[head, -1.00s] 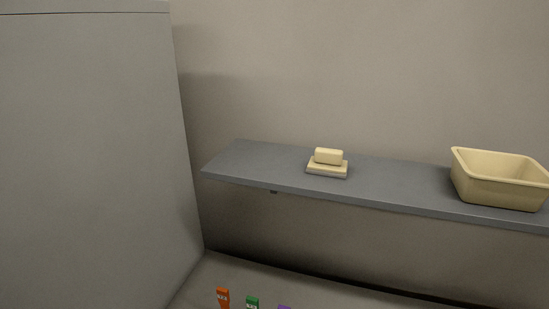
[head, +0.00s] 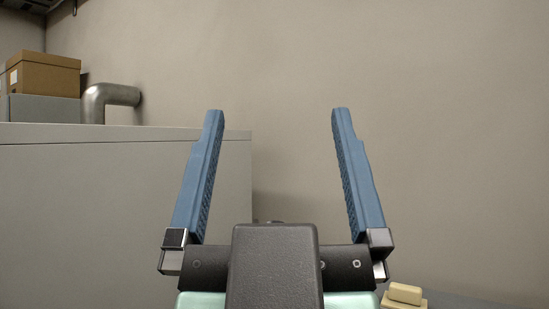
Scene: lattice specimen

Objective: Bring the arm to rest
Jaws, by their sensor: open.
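My gripper (head: 277,112) is in the middle of the head view. Its two blue fingers point up and stand wide apart.
A large grey cabinet (head: 100,215) stands at the left. A cardboard box (head: 45,75) and a metal pipe (head: 110,95) show above its top. A cream block (head: 405,293) on a pale base shows at the bottom right, on a grey shelf (head: 465,301). The wall above is bare.

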